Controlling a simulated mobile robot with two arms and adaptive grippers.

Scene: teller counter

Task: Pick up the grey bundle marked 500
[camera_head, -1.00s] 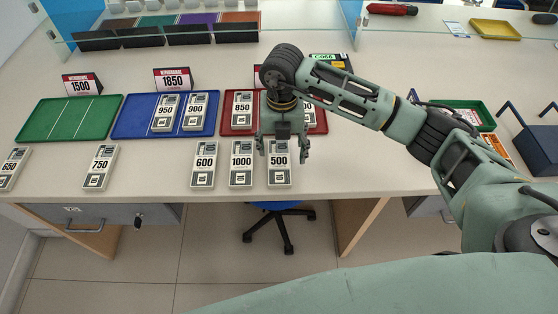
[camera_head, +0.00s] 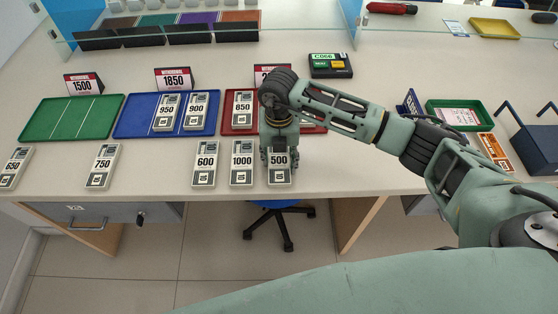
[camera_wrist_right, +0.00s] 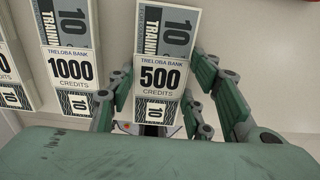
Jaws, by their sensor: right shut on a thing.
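The grey bundle marked 500 (camera_head: 279,174) is at the right end of the front row on the counter (camera_head: 350,180). My right gripper (camera_head: 279,158) is over its far part, with the fingers down on both sides. In the right wrist view the bundle (camera_wrist_right: 162,75) lies between the fingers of the gripper (camera_wrist_right: 160,105), which is shut on it. Whether it is lifted off the counter cannot be told. The bundle marked 1000 (camera_head: 241,163) lies close by on the left. My left gripper is not in view.
Bundles marked 600 (camera_head: 204,178), 750 (camera_head: 101,180) and 650 (camera_head: 10,182) lie along the front edge. Behind are a green tray (camera_head: 50,128), a blue tray (camera_head: 128,130) with bundles 950 and 900, and a red tray (camera_head: 229,128) with bundle 850. The counter right of bundle 500 is clear.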

